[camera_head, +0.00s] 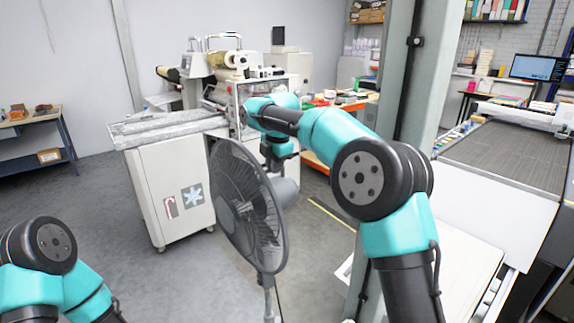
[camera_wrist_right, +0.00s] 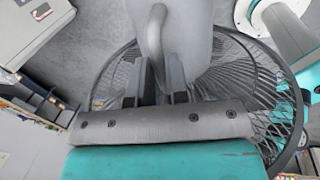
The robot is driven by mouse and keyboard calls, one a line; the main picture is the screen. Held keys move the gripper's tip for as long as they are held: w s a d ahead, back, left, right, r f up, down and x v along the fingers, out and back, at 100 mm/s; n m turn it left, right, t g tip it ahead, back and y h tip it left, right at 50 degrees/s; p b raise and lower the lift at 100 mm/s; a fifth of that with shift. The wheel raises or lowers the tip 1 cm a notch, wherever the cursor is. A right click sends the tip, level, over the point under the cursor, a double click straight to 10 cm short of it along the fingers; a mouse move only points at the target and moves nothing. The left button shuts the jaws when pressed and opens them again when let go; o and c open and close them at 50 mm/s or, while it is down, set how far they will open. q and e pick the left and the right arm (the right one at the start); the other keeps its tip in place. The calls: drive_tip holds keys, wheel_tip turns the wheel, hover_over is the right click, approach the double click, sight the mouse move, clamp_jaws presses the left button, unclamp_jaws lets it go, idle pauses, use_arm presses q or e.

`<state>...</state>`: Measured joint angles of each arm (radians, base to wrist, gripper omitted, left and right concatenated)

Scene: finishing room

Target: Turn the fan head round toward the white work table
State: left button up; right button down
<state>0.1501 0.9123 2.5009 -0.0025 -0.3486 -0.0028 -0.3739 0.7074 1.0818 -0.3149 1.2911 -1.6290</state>
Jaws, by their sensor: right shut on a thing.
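The grey fan head (camera_head: 240,200) stands on a thin pole (camera_head: 268,296) in the middle of the head view. Its round cage faces left and its motor housing (camera_head: 285,191) is on the right. My right gripper (camera_head: 277,160) is at the upper back of the fan head. In the right wrist view its fingers (camera_wrist_right: 158,85) are shut on a curved grey handle (camera_wrist_right: 156,35) beside the housing, with the cage (camera_wrist_right: 245,85) beyond. A white table surface (camera_head: 455,265) lies at the lower right; I cannot tell whether it is the work table. My left gripper is out of view.
A white wheeled cabinet (camera_head: 172,195) with a metal top is left of the fan. A grey post (camera_head: 424,75) rises behind my right arm. A large flat-bed table (camera_head: 515,155) is at the right. Grey floor (camera_head: 110,215) is clear at the left.

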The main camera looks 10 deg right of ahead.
drive_tip(key=c, duration=1.1)
unclamp_jaws()
drive_tip(key=s+r, duration=0.1)
drive_tip(key=r, duration=0.4)
drive_tip(key=s+d+r, duration=0.1)
drive_tip(key=r, duration=0.5)
drive_tip(key=s+r, duration=0.1)
drive_tip(key=r, duration=0.5)
drive_tip(key=shift+d, duration=0.3)
